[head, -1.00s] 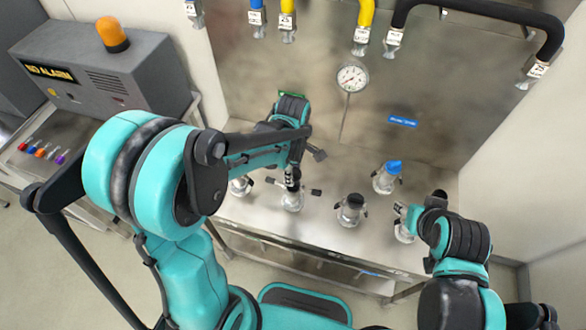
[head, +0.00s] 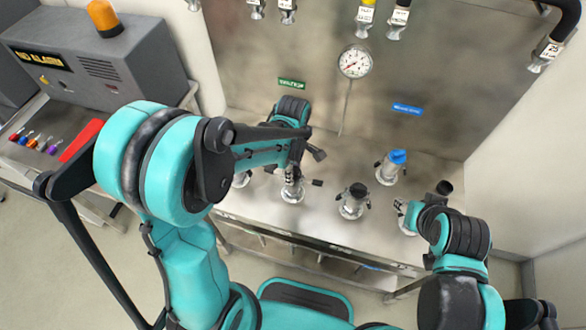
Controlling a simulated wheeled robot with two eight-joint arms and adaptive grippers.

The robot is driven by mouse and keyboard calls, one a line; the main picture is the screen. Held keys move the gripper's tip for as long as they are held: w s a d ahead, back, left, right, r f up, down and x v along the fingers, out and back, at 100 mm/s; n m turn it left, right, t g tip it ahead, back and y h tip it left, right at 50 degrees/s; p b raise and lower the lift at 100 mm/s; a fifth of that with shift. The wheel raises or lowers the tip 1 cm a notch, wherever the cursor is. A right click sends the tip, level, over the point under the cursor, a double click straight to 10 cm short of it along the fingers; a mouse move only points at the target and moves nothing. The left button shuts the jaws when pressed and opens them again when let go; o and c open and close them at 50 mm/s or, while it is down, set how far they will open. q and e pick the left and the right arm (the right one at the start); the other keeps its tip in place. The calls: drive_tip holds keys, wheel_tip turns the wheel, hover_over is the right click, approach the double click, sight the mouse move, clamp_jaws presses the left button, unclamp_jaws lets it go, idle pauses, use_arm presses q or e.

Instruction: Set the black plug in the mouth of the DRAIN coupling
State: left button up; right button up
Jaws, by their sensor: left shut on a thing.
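My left gripper (head: 294,172) is shut on the black plug, directly above a metal coupling (head: 291,192) with side levers on the bench. The fingers hide most of the plug, so I cannot tell whether it is seated in the mouth. I cannot read a DRAIN label on this coupling. My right gripper (head: 402,207) is beside another metal coupling (head: 407,227) at the right; its fingers are too small and covered to tell whether they are open or shut.
A black-topped coupling (head: 352,205) and a blue-capped coupling (head: 388,172) stand between the arms. Another coupling (head: 241,179) is partly hidden behind my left arm. A gauge (head: 355,62) and hanging hose ends are at the back panel. A grey alarm box (head: 95,60) stands left.

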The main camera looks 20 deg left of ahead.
idle(0.4)
use_arm(q)
drive_tip(key=o, duration=1.2)
wheel_tip(320, 180, up, 12)
drive_tip(key=s+a+f+m+t+b, duration=0.1)
drive_tip(key=s+a+m+t+b, duration=0.1)
drive_tip(key=s+m, duration=0.3)
drive_tip(key=s+a+f+m+t+b, duration=0.2)
drive_tip(key=s+m+t, duration=0.3)
drive_tip(key=m, duration=0.7)
drive_tip(key=shift+s+a, duration=0.15)
drive_tip(key=shift+a, duration=0.2)
